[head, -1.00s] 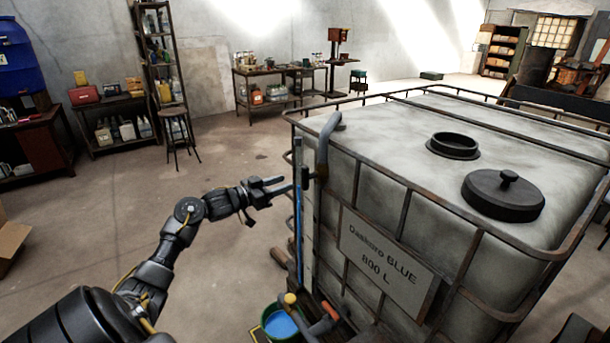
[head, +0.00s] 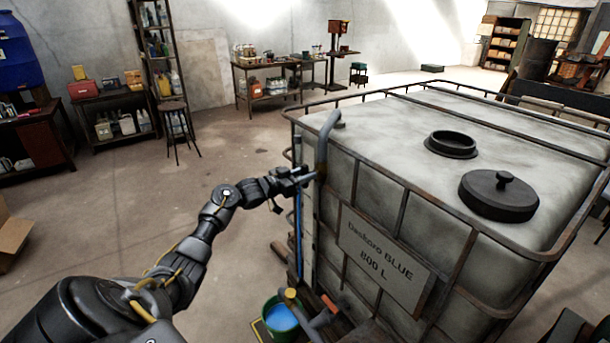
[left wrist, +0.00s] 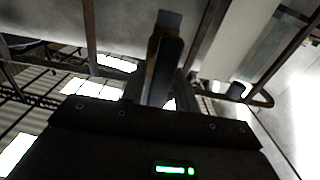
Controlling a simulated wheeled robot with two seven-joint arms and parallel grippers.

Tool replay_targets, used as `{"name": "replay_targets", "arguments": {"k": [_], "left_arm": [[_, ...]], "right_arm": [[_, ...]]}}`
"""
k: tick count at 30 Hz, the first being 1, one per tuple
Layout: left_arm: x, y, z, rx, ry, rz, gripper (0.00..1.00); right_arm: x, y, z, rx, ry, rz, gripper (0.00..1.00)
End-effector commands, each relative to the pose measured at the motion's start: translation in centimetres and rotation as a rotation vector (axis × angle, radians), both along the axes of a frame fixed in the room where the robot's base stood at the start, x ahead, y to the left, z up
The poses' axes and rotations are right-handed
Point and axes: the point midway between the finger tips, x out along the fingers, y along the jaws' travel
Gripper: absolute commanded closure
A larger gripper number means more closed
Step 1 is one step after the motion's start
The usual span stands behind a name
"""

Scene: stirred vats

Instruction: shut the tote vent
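The tote (head: 375,210) is a large whitish tank in a rusty cage, labelled "Daskoro BLUE 800 L". On its top are an open dark round neck (head: 452,145) and a black knobbed lid (head: 499,196). A grey bent pipe (head: 323,145) rises at its near left corner; I cannot tell which part is the vent. My left gripper (head: 303,176) is at the lower end of this pipe, by the cage corner. Whether its fingers touch or hold anything is unclear. In the left wrist view, dark finger parts (left wrist: 165,65) show edge-on. My right gripper is not in view.
A green bucket with blue liquid (head: 281,318) stands on the floor below, beside a low pipe with an orange handle (head: 329,303). A cardboard box (head: 12,240) lies at the left edge. A stool (head: 176,130) and shelves stand farther back.

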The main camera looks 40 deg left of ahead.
Motion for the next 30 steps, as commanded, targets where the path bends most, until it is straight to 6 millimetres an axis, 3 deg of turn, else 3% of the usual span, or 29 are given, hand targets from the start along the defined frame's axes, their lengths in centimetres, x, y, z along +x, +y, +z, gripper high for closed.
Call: {"name": "replay_targets", "arguments": {"k": [1, 7, 19, 30], "left_arm": [[0.0, 0.0, 0.0, 0.000, 0.000, 0.000, 0.76], [0.0, 0.0, 0.0, 0.000, 0.000, 0.000, 1.00], [-0.1, 0.0, -0.1, 0.077, -0.023, 0.000, 1.00], [-0.1, -0.3, -0.4, 0.366, -0.111, -0.001, 1.00]], "right_arm": [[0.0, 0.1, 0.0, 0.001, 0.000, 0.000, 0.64], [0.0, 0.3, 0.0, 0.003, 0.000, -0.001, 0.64], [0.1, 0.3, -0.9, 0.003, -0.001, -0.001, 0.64], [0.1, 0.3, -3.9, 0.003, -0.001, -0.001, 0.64]]}}
